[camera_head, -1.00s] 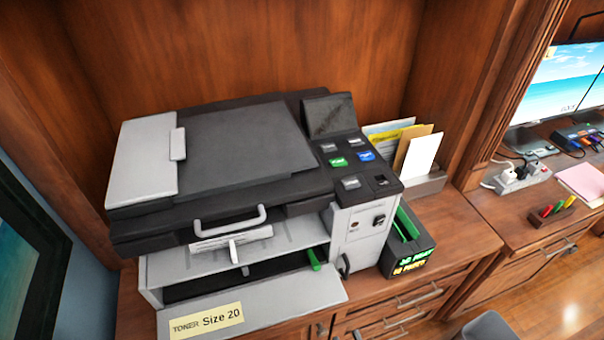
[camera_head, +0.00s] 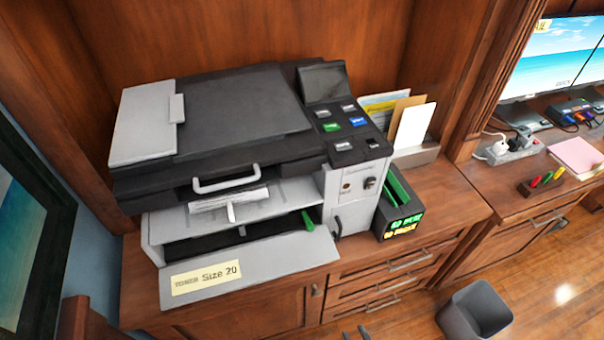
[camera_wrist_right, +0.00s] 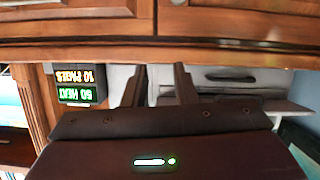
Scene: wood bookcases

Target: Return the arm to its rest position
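My right gripper (camera_head: 357,333) shows only as two dark fingertips at the bottom edge of the head view, in front of the cabinet. In the right wrist view its two fingers (camera_wrist_right: 159,85) stand apart with nothing between them, so it is open and empty. My left gripper is not in view. The grey and black printer (camera_head: 240,130) stands on the wooden cabinet, with its lower front flap (camera_head: 250,270) labelled "Toner Size 20" folded open.
A black box (camera_head: 400,222) with lit text stands right of the printer, and a paper holder (camera_head: 415,155) behind it. A grey bin (camera_head: 475,312) stands on the floor at lower right. A desk with a power strip (camera_head: 510,150) and monitor (camera_head: 555,60) is at right.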

